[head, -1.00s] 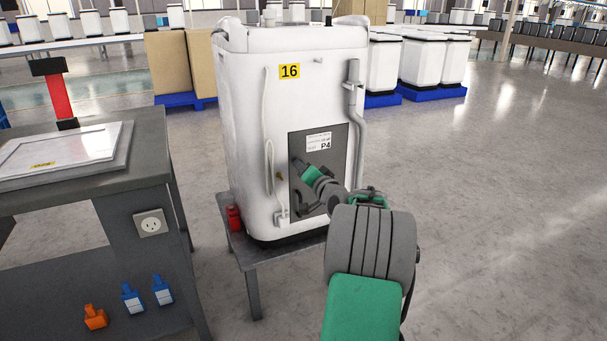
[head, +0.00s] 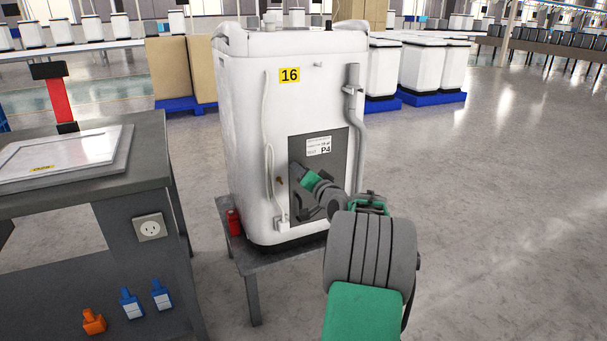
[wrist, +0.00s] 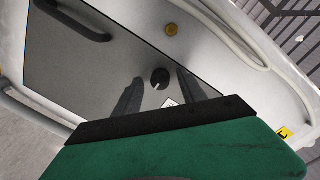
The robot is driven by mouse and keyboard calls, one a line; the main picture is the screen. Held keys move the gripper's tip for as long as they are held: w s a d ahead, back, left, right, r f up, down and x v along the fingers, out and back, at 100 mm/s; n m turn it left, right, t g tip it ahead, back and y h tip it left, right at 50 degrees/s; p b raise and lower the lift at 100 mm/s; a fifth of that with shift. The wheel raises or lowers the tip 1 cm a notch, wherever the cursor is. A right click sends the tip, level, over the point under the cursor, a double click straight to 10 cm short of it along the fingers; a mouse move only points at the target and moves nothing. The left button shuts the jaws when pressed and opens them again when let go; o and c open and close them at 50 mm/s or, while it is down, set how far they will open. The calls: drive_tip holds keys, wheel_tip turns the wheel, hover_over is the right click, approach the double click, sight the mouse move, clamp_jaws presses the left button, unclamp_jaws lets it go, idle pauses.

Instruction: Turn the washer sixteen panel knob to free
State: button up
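The washer marked 16 (head: 245,130) stands upright on a low grey stand. Its grey service panel (head: 338,170) carries a P4 label and also fills much of the wrist view (wrist: 100,68). In the wrist view a small dark round knob (wrist: 159,78) with a light notch sits on the panel. My gripper (wrist: 160,75) is open, with one finger on each side of the knob and visible gaps between. In the head view my gripper (head: 297,171) is at the panel's left part and hides the knob.
A grey hose (head: 359,130) runs down the washer's right side. A red object (head: 233,222) sits on the stand (head: 252,262). A workbench (head: 145,155) is at left; open floor lies right.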

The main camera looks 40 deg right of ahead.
drive_tip(key=p+v, duration=0.2)
drive_tip(key=v, duration=0.5)
drive_tip(key=shift+s+a, duration=0.15)
drive_tip(key=shift+s, duration=0.2)
drive_tip(key=shift+r, duration=0.1)
